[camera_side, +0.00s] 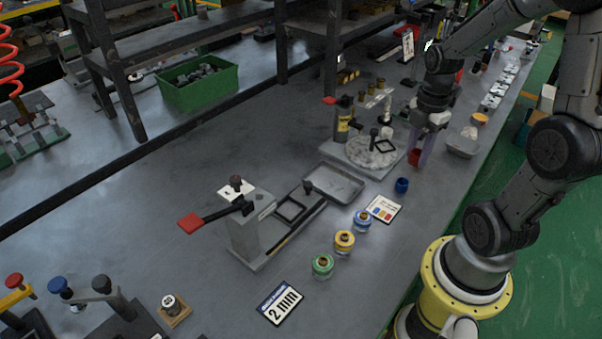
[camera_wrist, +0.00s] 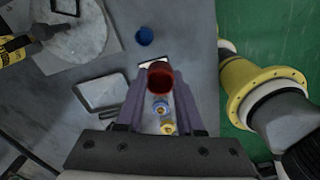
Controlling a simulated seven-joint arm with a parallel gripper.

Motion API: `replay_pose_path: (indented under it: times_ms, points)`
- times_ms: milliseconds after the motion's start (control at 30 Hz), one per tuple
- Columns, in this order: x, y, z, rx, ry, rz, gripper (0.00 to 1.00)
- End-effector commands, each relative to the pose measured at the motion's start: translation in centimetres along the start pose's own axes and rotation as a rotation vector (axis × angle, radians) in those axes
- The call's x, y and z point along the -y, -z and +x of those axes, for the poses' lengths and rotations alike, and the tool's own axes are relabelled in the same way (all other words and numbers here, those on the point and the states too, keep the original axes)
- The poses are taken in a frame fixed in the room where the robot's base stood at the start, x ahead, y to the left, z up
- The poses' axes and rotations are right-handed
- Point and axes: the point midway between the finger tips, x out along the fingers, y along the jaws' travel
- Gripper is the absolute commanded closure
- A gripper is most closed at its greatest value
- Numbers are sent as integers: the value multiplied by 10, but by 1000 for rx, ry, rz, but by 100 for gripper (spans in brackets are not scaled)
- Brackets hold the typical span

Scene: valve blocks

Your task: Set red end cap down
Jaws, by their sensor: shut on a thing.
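My gripper (camera_side: 424,145) is shut on the red end cap (camera_side: 414,157), near the right edge of the bench. In the wrist view the red end cap (camera_wrist: 160,79) sits between the tips of my purple fingers (camera_wrist: 160,95). In the side view it appears at the lower end of the fingers, beside the round grey plate; I cannot tell how far it is above the bench. A blue cap (camera_side: 402,185) stands on the bench nearby, and it also shows in the wrist view (camera_wrist: 144,36).
An empty metal tray (camera_side: 335,184) and a round plate (camera_side: 385,160) with a bottle lie left of my gripper. A colour card (camera_side: 384,208) and blue, yellow and green-banded valve pieces (camera_side: 344,241) stand towards the front. A clamp fixture (camera_side: 250,225) has a red handle.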

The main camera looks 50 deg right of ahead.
Motion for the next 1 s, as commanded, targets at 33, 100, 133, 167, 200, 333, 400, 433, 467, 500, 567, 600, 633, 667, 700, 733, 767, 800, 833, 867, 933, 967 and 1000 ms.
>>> replay_pose_path:
  times_ms: [33, 100, 133, 167, 200, 333, 400, 433, 467, 500, 567, 600, 633, 667, 700, 733, 767, 800, 833, 867, 933, 967, 1000]
  points:
    - [-12, 7, 1, 0, 2, 44, 100]
    - [-27, 16, 2, 0, 2, 127, 100]
    - [-34, 21, 3, 0, 2, 160, 100]
    - [-40, 26, 4, 0, 2, 196, 100]
    - [-48, 32, 4, 0, 1, 243, 100]
    - [-73, 56, 8, 0, 1, 395, 100]
    - [-86, 70, 11, 0, 2, 477, 100]
    - [-91, 77, 12, 0, 1, 512, 100]
    - [-96, 84, 14, 1, 2, 546, 100]
    - [-103, 93, 15, 0, 1, 594, 100]
    - [-112, 108, 18, 1, 1, 663, 100]
    - [-117, 118, 21, 1, 2, 710, 100]
    - [-121, 126, 22, 1, 2, 745, 100]
    - [-125, 134, 24, 1, 2, 780, 100]
    - [-130, 144, 27, 1, 2, 826, 100]
    - [-133, 152, 28, 1, 1, 862, 100]
    - [-136, 161, 30, 1, 1, 895, 100]
    - [-140, 171, 33, 1, 1, 939, 100]
    - [-142, 178, 34, 1, 1, 970, 100]
    - [-144, 186, 36, 0, 0, 1000, 100]
    - [-148, 201, 40, 0, 0, 1062, 100]
    - [-149, 206, 41, 1, 1, 1086, 100]
    - [-150, 214, 43, 1, 1, 1115, 100]
